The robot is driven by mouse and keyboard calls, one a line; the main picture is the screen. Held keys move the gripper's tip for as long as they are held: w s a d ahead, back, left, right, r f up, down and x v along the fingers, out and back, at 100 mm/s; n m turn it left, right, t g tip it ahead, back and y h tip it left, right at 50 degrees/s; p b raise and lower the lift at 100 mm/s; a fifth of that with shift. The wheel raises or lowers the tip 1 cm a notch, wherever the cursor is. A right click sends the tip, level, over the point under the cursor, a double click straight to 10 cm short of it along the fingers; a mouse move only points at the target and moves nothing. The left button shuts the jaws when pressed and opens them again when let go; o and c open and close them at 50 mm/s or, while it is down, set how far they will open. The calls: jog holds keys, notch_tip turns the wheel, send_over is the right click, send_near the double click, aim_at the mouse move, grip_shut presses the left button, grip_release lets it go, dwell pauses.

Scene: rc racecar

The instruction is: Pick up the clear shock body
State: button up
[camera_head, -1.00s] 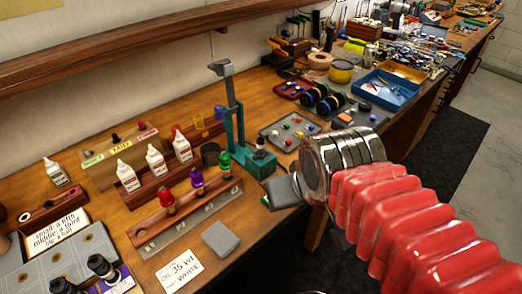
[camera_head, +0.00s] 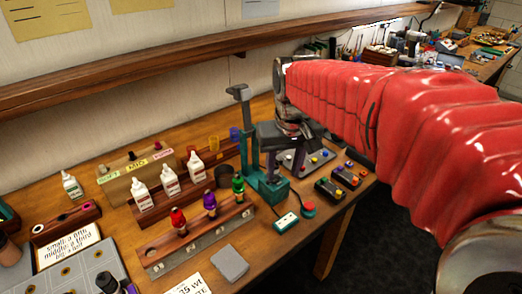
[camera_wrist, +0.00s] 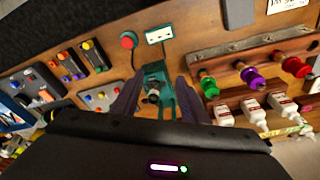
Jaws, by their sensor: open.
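The small clear-grey shock body (camera_wrist: 152,91) stands in the teal stand (camera_wrist: 154,69) and shows between my fingers in the wrist view. In the head view the teal stand (camera_head: 245,130) rises from the bench, and my gripper largely hides the shock body. My gripper (camera_head: 281,178) points down over the stand's base in the head view. In the wrist view my gripper (camera_wrist: 159,78) is open, with one dark finger on each side of the shock body. I cannot tell whether either finger touches it.
A rack with red, purple and green shocks (camera_head: 210,203) stands left of the stand. White bottles (camera_head: 170,181) are behind it. A teal-and-white box (camera_head: 286,221) and a red button (camera_head: 308,209) lie in front. A parts tray (camera_head: 318,155) is to the right.

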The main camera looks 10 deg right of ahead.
jog(key=w+r+g, duration=0.2)
jog(key=w+r, duration=0.4)
jog(key=w, duration=0.2)
jog(key=shift+r+n, duration=0.2)
jog(key=shift+n, duration=0.2)
jog(key=shift+f, duration=4.3)
jog(key=shift+f, duration=0.1)
jog(key=f, duration=0.5)
jog(key=shift+w+d, duration=0.15)
jog(key=shift+w, duration=0.15)
